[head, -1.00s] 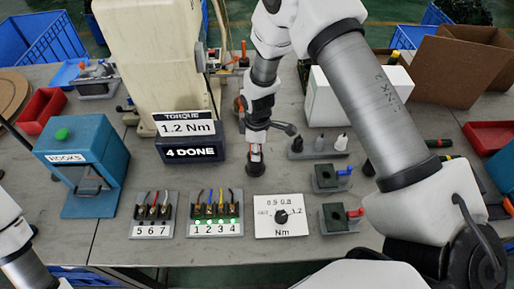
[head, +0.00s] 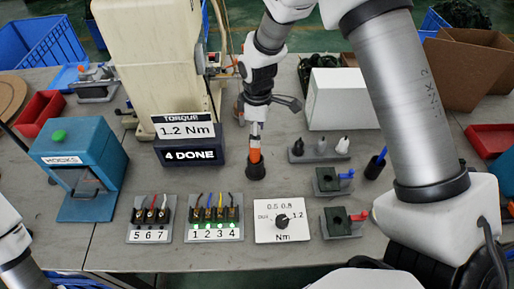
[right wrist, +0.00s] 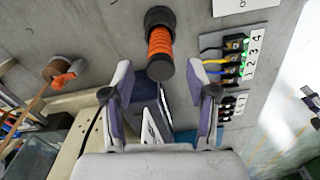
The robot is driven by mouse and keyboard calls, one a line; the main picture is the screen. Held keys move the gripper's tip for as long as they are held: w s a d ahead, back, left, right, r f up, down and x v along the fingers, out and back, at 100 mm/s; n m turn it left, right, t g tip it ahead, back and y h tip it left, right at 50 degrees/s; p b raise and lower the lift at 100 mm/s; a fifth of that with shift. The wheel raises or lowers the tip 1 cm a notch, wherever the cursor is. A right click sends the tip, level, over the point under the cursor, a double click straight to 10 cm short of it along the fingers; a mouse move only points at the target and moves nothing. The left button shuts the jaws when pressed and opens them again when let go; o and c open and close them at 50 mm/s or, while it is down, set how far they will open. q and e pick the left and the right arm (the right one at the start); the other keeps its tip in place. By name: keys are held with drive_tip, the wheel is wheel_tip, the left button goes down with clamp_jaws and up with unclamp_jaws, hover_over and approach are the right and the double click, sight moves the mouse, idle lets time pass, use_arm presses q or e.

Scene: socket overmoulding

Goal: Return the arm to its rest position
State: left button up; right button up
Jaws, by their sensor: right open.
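My right gripper (head: 257,112) hangs over the middle of the table in the head view, its fingers small and partly hidden there. In the right wrist view my right gripper (right wrist: 162,95) has its two fingers spread wide with nothing between them. An orange and black tool (head: 256,157) stands upright in a dark round holder (head: 256,172), just below the gripper. The tool also shows in the right wrist view (right wrist: 160,45), beyond the fingertips and apart from them. My left forearm shows at the left edge; its gripper is out of view.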

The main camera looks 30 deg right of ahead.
wheel_tip(320, 180, up, 3)
idle(0.5)
